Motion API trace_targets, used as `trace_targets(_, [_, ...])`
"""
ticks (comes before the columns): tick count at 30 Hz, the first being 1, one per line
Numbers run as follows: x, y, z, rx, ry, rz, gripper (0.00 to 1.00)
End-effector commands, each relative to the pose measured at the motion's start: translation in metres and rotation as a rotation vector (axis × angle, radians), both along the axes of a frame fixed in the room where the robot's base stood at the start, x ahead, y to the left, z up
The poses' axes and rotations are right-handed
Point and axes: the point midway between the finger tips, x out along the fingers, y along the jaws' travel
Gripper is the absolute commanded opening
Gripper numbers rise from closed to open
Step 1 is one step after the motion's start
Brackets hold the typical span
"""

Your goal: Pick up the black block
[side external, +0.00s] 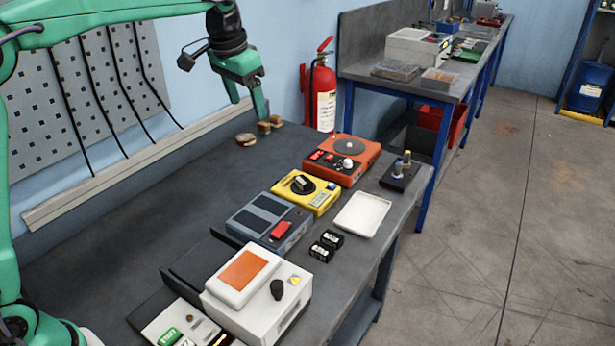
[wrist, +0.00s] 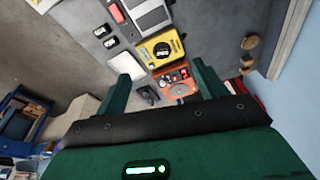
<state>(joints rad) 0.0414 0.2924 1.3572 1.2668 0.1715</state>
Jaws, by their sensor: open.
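Two small black blocks with pale markings lie side by side on the bench near its front edge, the farther block (side external: 332,238) and the nearer block (side external: 320,252). In the wrist view they are at the upper left, one block (wrist: 102,31) above the other (wrist: 110,42). A larger black block (side external: 396,178) with two upright posts stands at the bench's right edge. It appears between my fingers in the wrist view (wrist: 147,96), well beyond them. I cannot tell which block is meant. My gripper (side external: 248,98) is open and empty, above the back of the bench; its fingers also show in the wrist view (wrist: 165,88).
Round brown pieces (side external: 245,139) lie below my gripper. An orange device (side external: 340,172), a yellow device (side external: 325,203), a grey device (side external: 248,222) and a white device (side external: 235,306) line the bench. A white tray (side external: 362,215) lies near the small blocks. The bench's back left is clear.

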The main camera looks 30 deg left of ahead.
Motion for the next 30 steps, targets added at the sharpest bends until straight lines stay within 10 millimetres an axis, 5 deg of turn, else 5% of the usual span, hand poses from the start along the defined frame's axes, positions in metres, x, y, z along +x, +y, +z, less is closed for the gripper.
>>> trace_targets(15, [0.094, -0.014, -0.067, 0.017, 0.104, -0.081, 0.71])
trace_targets(30, [0.145, -0.027, -0.16, 0.028, 0.198, -0.158, 0.71])
